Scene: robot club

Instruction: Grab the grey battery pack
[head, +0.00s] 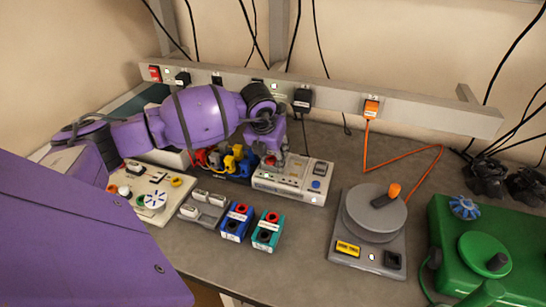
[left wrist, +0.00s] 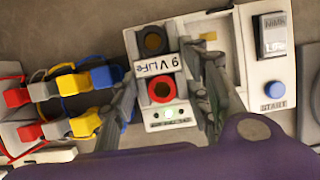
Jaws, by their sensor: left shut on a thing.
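In the head view the left gripper (head: 271,150) is over the charger's left end and hides most of the pack. I cannot tell whether the pack is clear of the bay. My right gripper is not in view.
A blue pack (head: 235,223) and a teal pack (head: 267,232) stand in front of the charger, beside a grey two-part holder (head: 203,211). Red, yellow and blue connectors (head: 232,160) are left of the gripper. A round-topped grey device (head: 372,215) and a green case (head: 510,235) are right.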

